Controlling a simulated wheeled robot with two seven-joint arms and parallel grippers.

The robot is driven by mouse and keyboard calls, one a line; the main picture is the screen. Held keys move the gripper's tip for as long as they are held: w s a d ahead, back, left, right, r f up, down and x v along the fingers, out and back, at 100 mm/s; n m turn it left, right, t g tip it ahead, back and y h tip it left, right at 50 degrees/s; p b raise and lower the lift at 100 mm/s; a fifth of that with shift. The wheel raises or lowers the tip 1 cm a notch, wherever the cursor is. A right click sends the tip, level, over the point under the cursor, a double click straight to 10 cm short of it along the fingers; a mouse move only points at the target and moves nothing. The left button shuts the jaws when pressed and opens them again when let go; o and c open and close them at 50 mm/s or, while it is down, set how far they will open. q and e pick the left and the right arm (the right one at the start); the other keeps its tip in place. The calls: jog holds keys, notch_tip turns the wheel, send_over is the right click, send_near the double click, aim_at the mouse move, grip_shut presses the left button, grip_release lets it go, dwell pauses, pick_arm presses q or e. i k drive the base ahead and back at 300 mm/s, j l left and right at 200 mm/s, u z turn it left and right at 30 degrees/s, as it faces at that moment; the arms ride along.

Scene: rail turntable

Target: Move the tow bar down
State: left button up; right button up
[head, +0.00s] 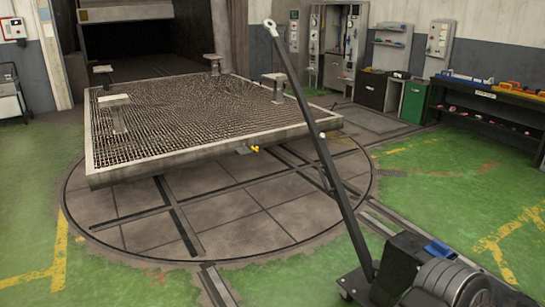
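The tow bar (325,157) is a long dark bar in the head view, raised at a steep slant. Its lower end meets the black tug (405,262) at the bottom right. Its upper end has a light metal eye (271,27), high in the picture and leaning left. A small bracket sticks out partway along the bar. Neither of my grippers is in view.
A platform with a grated top (190,110) stands over a round turntable (200,215) set in the green floor. A yellow-tipped fitting (255,149) is on the platform's near edge. Cabinets (415,101) and a workbench (490,100) line the back right. Floor at left is clear.

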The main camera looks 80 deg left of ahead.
aim_at(362, 251)
jog(key=u, duration=2.2)
jog(key=i+u, duration=0.15)
jog(key=i, duration=0.35)
jog(key=i+u, duration=0.15)
jog(key=i, duration=0.4)
jog(key=i+l+u, duration=0.15)
jog(key=i, duration=0.35)
jog(key=i+l+u, duration=0.1)
jog(key=i, duration=0.4)
jog(key=i+l+u, duration=0.15)
jog(key=i, duration=0.35)
jog(key=l, duration=0.1)
